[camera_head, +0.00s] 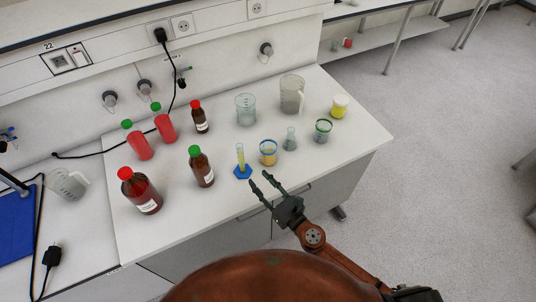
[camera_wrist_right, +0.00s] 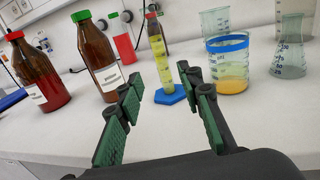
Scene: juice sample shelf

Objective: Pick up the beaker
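Several beaker-like glasses stand on the white bench, and I cannot tell which one the task means. The nearest is a blue-rimmed glass beaker (camera_head: 268,153) with yellow-orange liquid; it also shows in the wrist view (camera_wrist_right: 231,72), right of the fingers. A clear beaker (camera_head: 245,110) stands behind it. A green-rimmed beaker (camera_head: 322,131) stands to the right. My right gripper (camera_head: 259,178) is open and empty at the bench's front, short of the blue-rimmed beaker. In the wrist view its two green-padded fingers (camera_wrist_right: 162,82) are spread. My left gripper is not in view.
A graduated cylinder on a blue base (camera_head: 242,171) stands close left of the blue-rimmed beaker. A conical flask (camera_head: 290,141) stands close right. Brown bottles (camera_head: 203,173) and red bottles stand left. A clear jug (camera_head: 292,97) and yellow jar (camera_head: 339,108) stand at back right.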

